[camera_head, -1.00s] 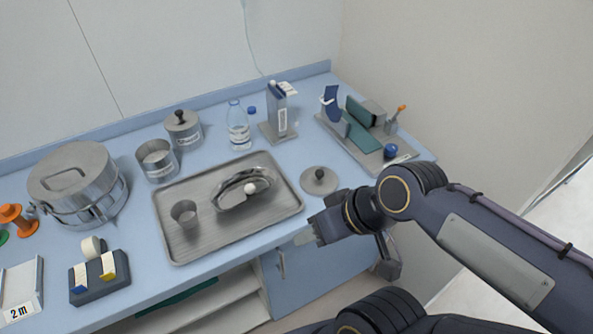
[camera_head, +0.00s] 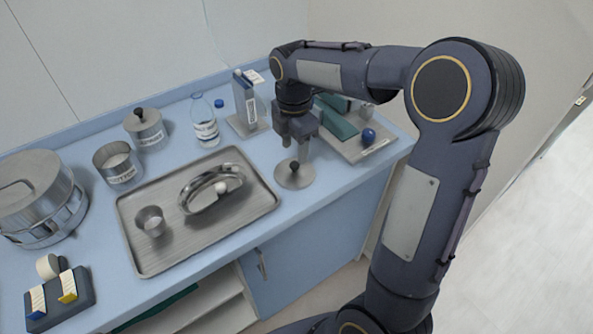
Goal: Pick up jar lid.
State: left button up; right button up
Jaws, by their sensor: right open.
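The jar lid (camera_head: 294,179) is a round grey metal disc with a dark knob (camera_head: 294,164). It lies flat on the blue counter, right of the metal tray. My right gripper (camera_head: 296,146) points down just above the knob, open, with nothing held between its fingers. From this angle I cannot tell whether the fingertips reach the knob's sides. My left gripper is not in view.
The metal tray (camera_head: 139,258) bears a cup (camera_head: 151,222) and a kidney dish (camera_head: 199,196) with a white ball. A lidded jar (camera_head: 145,130), an open jar (camera_head: 119,165) and a bottle (camera_head: 205,125) stand behind. An organizer tray (camera_head: 367,151) is close on the right.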

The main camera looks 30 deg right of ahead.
aim_at(294, 164)
notch_tip(294, 164, down, 5)
jog(key=shift+f, duration=0.15)
jog(key=shift+c, duration=0.5)
grip_shut()
